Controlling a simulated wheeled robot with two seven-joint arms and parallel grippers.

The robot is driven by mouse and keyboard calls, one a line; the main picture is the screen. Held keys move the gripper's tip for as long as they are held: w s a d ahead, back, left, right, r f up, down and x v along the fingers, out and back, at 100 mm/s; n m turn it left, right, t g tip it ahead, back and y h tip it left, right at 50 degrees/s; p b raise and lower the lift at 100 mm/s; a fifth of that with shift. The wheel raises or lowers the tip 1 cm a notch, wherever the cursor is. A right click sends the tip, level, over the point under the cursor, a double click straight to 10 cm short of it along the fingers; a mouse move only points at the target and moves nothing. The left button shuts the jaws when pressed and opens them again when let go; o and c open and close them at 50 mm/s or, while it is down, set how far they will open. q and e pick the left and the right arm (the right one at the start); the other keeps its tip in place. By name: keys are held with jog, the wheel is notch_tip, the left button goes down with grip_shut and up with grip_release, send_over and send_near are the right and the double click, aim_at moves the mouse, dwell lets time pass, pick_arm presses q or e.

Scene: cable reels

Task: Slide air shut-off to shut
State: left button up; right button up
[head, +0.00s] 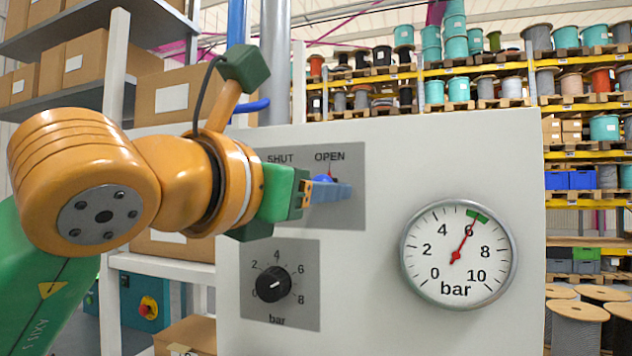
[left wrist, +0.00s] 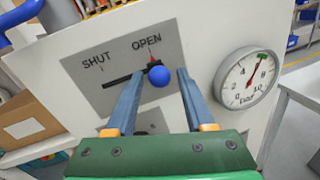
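The air shut-off is a slot on a grey plate (head: 350,165) marked SHUT at left and OPEN at right. Its blue ball knob (left wrist: 158,76) sits at the OPEN end, by a small red pointer. In the head view the knob (head: 322,178) is partly hidden by my fingers. My left gripper (head: 338,192) is in front of the plate. In the left wrist view its two blue-grey fingers are open, one on each side of the knob, with a visible gap on both sides. My right gripper is in neither view.
A round bar gauge (head: 459,254) to the right reads about 6, its needle near a green mark. A black rotary knob (head: 272,284) is below the slot. The panel (head: 385,150) is otherwise flat and clear. Shelves with boxes (head: 172,97) stand behind at left.

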pick_arm(q)
jog(key=shift+s+a+r, duration=0.1)
jog(key=shift+s+a, duration=0.05)
jog(key=shift+s, duration=0.05)
grip_shut()
dwell(1.0)
